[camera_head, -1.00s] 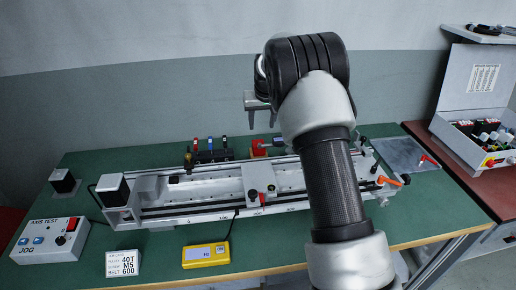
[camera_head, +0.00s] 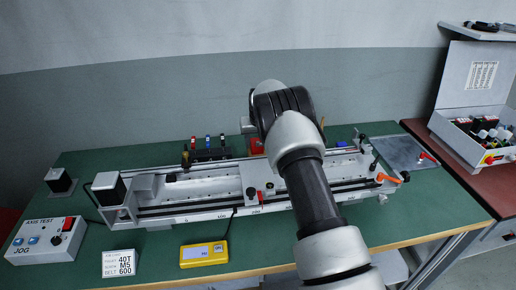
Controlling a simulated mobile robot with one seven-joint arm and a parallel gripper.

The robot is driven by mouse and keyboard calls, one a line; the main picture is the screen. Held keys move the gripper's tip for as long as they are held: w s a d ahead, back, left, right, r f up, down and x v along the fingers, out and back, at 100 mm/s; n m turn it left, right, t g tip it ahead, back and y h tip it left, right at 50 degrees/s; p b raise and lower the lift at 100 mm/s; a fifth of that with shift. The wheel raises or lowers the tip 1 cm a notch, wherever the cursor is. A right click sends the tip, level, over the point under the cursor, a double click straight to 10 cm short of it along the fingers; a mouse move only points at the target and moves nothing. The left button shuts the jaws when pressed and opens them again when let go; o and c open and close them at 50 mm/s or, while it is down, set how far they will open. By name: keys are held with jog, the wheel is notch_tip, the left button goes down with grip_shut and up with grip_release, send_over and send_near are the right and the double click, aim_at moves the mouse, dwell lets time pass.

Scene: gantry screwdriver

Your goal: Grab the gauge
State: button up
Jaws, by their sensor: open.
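A yellow box with a pale display (camera_head: 204,254) lies flat at the front edge of the green table; it looks like the gauge, with a dark cable running up from it toward the rail. My gripper (camera_head: 247,126) is up behind the rail, far above and beyond the yellow box. Only a grey edge of it shows at the left of my wrist; its fingertips are hidden behind my arm. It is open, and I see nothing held.
A long linear rail with a carriage (camera_head: 260,190) spans the table. A jog box (camera_head: 46,240) and a white label card (camera_head: 121,263) stand left of the yellow box. Screwdrivers stand in a rack (camera_head: 208,154) behind the rail. My arm covers the right part.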

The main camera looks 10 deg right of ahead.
jog(key=shift+c, duration=0.4)
jog(key=c, duration=1.1)
jog(key=shift+w, duration=0.1)
grip_shut()
jog(key=shift+r, duration=0.1)
